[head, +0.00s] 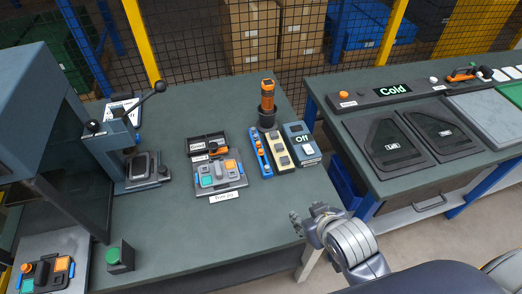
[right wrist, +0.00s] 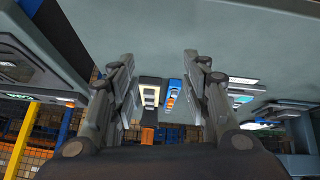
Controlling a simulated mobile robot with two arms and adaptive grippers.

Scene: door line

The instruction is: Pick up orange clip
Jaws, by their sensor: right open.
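A narrow blue holder (head: 261,154) stands on the green bench in the head view, with small orange pieces in it; one of them may be the orange clip (head: 260,146), too small to tell. The holder also shows between my fingers in the right wrist view (right wrist: 172,94). Other orange parts lie in a black tray (head: 208,146) and on a grey fixture (head: 217,178) to its left. My right gripper (head: 304,218) is open and empty at the bench's front right edge, well apart from the holder. It also shows in the right wrist view (right wrist: 168,90). My left gripper is out of view.
A cream holder (head: 279,150) and a blue box marked Off (head: 302,143) stand right of the blue holder. An orange-and-black upright tool (head: 267,100) stands behind. A lever press (head: 135,145) is at left. The bench front is mostly clear.

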